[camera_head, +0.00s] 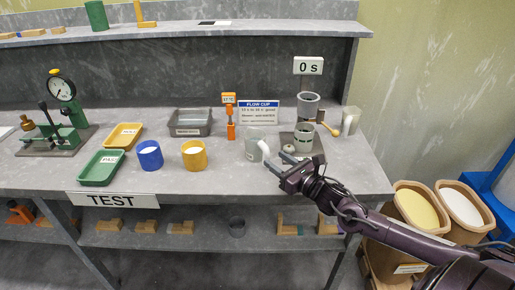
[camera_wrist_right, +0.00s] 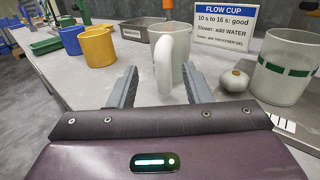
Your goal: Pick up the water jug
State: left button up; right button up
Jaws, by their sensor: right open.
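The pale grey water jug (camera_head: 254,143) stands upright on the bench, its handle toward the front right. It also shows in the right wrist view (camera_wrist_right: 180,42), with its handle facing the camera. My right gripper (camera_head: 279,160) is open and empty, just in front and to the right of the jug. In the right wrist view its two fingers (camera_wrist_right: 160,68) point toward the jug, one on either side of the handle's line of sight. Whether they reach around the handle or touch it I cannot tell. My left gripper is not in view.
A yellow cup (camera_head: 194,158) and a blue cup (camera_head: 149,158) stand left of the jug. A green-banded cup (camera_wrist_right: 284,70) and a small round object (camera_wrist_right: 235,80) are close on the right. The flow cup sign (camera_head: 259,110) stands behind. Bare bench lies in front.

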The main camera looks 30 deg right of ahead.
aim_at(266, 154)
jog(key=shift+w, duration=0.5)
jog(key=w, duration=0.3)
jog(key=w+f, duration=0.1)
jog(key=shift+w+a+p, duration=0.3)
jog(key=shift+p, duration=0.1)
jog(key=shift+w, duration=0.15)
jog(key=shift+c, duration=1.6)
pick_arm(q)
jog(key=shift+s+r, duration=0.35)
pick_arm(e)
grip_shut()
